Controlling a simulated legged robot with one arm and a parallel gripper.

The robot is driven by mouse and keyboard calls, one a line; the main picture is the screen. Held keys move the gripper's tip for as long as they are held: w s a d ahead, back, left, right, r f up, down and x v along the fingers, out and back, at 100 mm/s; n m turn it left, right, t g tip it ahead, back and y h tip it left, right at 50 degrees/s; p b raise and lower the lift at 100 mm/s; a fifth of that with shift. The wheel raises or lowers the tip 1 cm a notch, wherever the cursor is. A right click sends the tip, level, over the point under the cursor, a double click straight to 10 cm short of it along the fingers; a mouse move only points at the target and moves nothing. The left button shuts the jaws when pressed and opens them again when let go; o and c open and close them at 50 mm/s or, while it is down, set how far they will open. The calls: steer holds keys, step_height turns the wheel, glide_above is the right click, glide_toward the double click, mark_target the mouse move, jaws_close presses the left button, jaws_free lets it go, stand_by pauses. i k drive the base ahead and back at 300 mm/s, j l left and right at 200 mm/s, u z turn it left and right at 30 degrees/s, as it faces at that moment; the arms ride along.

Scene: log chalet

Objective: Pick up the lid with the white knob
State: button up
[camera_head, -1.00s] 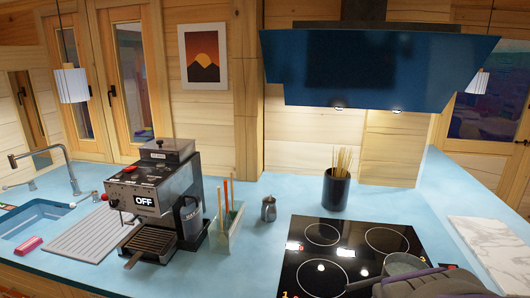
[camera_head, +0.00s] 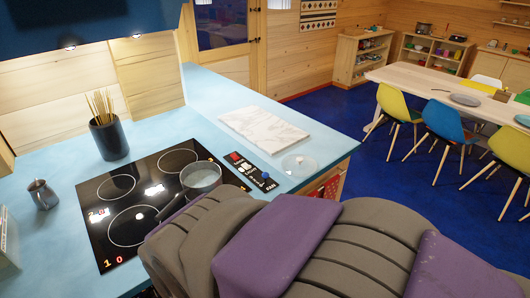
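A round, clear glass lid (camera_head: 299,166) lies on the blue counter near its right end, beside the marble board. A small pale knob seems to stand at its middle, but it is too small to be sure of its colour. A grey pot (camera_head: 201,177) with a long handle sits on the black cooktop (camera_head: 105,232), to the left of the lid. My grey and purple arm crosses the bottom of the view, in front of the counter's near edge. My gripper's fingers are not in view.
A white marble board (camera_head: 264,128) lies behind the lid. A dark utensil holder (camera_head: 109,138) and metal jug (camera_head: 42,194) stand left.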

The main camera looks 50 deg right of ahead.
mark_target(297, 165)
steer(key=z, duration=1.95)
steer(key=i+l, duration=0.2)
steer(key=i+l+u, duration=0.15)
steer(key=l, duration=0.3)
steer(key=i+l, duration=0.25)
steer(key=i+l+u, duration=0.15)
steer(key=l, duration=0.25)
steer(key=i+l, duration=0.25)
steer(key=i+l+u, duration=0.15)
steer(key=l, duration=0.35)
steer(key=i+l, duration=0.2)
steer(key=l, duration=0.15)
steer(key=u, duration=0.05)
